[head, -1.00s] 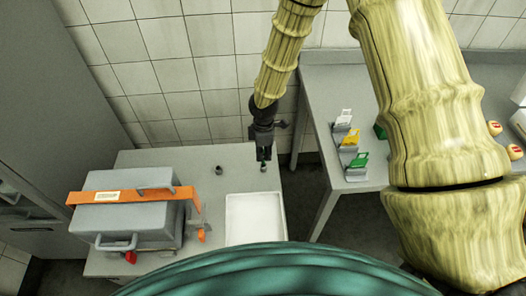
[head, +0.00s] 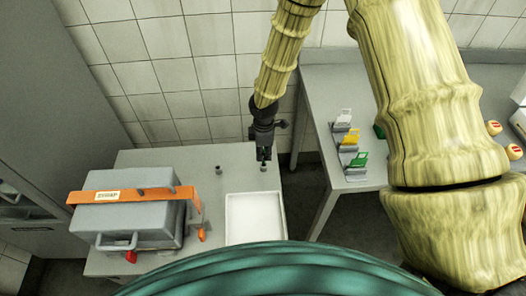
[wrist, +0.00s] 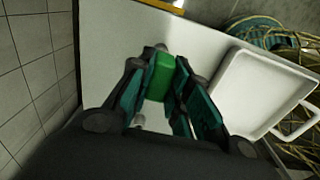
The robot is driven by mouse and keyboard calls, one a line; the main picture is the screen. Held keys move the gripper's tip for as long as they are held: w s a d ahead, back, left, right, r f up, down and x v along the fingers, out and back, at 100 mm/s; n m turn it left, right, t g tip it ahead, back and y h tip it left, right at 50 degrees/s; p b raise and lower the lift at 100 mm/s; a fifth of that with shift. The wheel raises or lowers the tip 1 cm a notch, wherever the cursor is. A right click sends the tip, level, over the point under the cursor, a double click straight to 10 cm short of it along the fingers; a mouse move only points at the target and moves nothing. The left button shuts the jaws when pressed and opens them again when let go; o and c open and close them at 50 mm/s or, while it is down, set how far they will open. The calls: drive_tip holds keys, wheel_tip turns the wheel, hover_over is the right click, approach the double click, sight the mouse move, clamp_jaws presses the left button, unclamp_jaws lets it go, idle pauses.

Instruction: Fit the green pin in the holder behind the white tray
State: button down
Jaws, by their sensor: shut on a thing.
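The green pin (wrist: 160,77) is between the fingers of my gripper (wrist: 158,95), which is shut on it. In the head view my gripper (head: 263,155) points down over the grey table, just behind the white tray (head: 284,222), near its back right corner. A small grey cylinder (head: 263,168), which looks like a holder, stands right under the fingertips. I cannot tell whether the pin is inside it or above it. Another small grey cylinder (head: 218,170) stands to the left, apart from the gripper. The tray also shows on the right of the wrist view (wrist: 262,92).
A grey case (head: 130,222) with an orange strap (head: 90,197) fills the left of the table. A side table (head: 345,110) at the right bears upright white, yellow and green cards (head: 352,137) in stands. The tiled wall rises behind.

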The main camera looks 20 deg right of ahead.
sight(264, 158)
drive_tip(key=shift+f+b, duration=1.05)
drive_tip(key=shift+f, duration=0.95)
drive_tip(key=c, duration=1.3)
unclamp_jaws()
drive_tip(key=shift+o, duration=0.2)
drive_tip(key=shift+r, duration=0.1)
wheel_tip(264, 158, up, 12)
drive_tip(key=shift+f, duration=0.1)
